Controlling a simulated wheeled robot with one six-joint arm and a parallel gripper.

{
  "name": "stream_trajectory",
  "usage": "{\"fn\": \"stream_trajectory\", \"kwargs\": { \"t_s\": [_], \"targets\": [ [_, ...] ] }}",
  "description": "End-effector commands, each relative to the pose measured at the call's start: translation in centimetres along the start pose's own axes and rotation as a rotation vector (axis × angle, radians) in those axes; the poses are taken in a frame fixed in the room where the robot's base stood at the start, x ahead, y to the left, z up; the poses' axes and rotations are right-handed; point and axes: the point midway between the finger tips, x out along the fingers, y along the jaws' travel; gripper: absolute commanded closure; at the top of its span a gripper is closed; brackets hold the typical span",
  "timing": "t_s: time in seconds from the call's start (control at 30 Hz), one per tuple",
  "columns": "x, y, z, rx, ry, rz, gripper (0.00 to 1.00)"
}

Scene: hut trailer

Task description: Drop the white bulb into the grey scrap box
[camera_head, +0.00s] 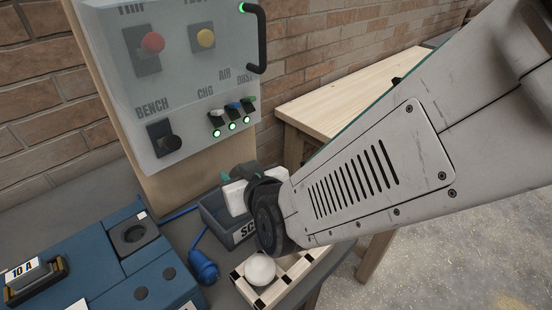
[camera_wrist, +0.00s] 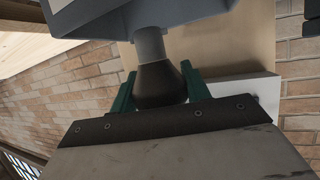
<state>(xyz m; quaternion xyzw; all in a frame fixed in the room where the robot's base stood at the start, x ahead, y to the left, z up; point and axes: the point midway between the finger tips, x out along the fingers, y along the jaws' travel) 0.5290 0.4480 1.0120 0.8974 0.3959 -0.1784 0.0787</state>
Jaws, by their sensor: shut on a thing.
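The white bulb (camera_head: 259,268) shows as a round white globe in a checkered tray at the front of the bench. The grey scrap box (camera_head: 215,222), its label partly covered, stands behind it; its grey wall also fills the top of the wrist view (camera_wrist: 95,18). My gripper (camera_head: 232,174) is at the scrap box, its green fingers partly hidden in the head view. In the wrist view my gripper (camera_wrist: 160,88) is shut on a dark tapered bulb-like thing (camera_wrist: 160,85) with a grey cylindrical end. That end overlaps the box; I cannot tell whether they touch.
A control panel (camera_head: 185,80) with buttons and lit switches stands behind the box. A blue case (camera_head: 105,265) and a blue plug (camera_head: 203,266) with its cable lie to the left. The checkered tray (camera_head: 293,283) is at the bench's front. A wooden table (camera_head: 350,95) stands at the back right.

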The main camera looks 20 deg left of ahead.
Motion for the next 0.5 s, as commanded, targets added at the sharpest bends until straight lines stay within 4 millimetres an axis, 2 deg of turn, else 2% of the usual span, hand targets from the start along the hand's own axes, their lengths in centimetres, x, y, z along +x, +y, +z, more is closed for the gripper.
{"fn": "stream_trajectory", "kwargs": {
  "t_s": [0.07, 0.1, 0.17, 0.5],
  "targets": [
    [0.00, 0.00, -0.02, 0.000, 0.000, 0.000, 0.76],
    [0.00, 0.00, -0.02, 0.000, 0.000, 0.000, 0.42],
    [-0.01, 0.00, -0.02, 0.000, 0.000, 0.000, 0.28],
    [-0.40, -0.02, -0.08, 0.000, 0.001, -0.001, 0.28]
  ]
}}
